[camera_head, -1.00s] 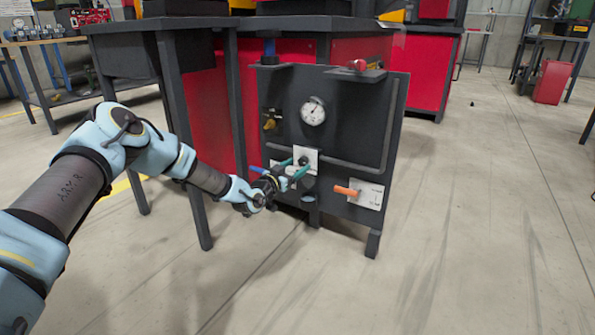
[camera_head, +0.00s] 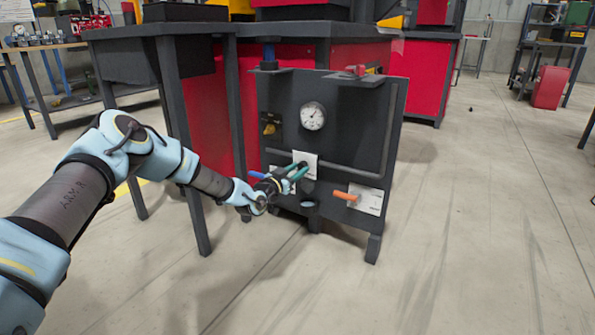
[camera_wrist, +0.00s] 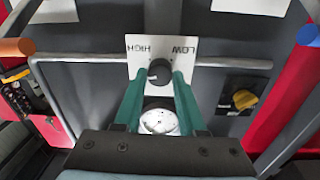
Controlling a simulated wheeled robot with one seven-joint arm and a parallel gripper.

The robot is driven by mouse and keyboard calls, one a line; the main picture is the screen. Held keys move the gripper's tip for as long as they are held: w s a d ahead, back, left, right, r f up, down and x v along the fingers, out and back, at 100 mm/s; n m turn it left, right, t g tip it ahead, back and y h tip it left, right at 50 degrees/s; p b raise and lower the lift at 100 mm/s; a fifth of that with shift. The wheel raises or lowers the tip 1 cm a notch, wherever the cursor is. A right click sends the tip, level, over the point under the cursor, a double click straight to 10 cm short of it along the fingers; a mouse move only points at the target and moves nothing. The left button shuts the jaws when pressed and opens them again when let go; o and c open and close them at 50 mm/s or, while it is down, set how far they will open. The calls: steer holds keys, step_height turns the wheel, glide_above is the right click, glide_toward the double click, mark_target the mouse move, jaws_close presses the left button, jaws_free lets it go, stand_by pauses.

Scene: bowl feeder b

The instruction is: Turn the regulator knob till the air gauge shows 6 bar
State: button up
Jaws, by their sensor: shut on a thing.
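The dark regulator knob (camera_wrist: 160,72) sits on a white plate (camera_wrist: 137,46) marked HIGH and LOW, which appears upside down in the wrist view. My gripper (camera_wrist: 160,77) has its teal fingers on both sides of the knob and is shut on it. In the head view my gripper (camera_head: 297,172) reaches the plate from the left, and the fingers largely hide the knob. The round white air gauge (camera_head: 312,116) is above the knob on the dark panel. It also shows between my fingers in the wrist view (camera_wrist: 159,121); its needle is too small to read surely.
An orange-handled lever (camera_head: 347,195) is right of the knob. A yellow valve handle (camera_head: 268,126) is at the panel's left, and a grey pipe (camera_head: 388,130) runs down its right side. Open floor lies to the right.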

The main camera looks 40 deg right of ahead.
jaws_close()
steer(key=shift+n, duration=1.5)
steer(key=o, duration=1)
jaws_free()
steer(key=shift+a, duration=0.1)
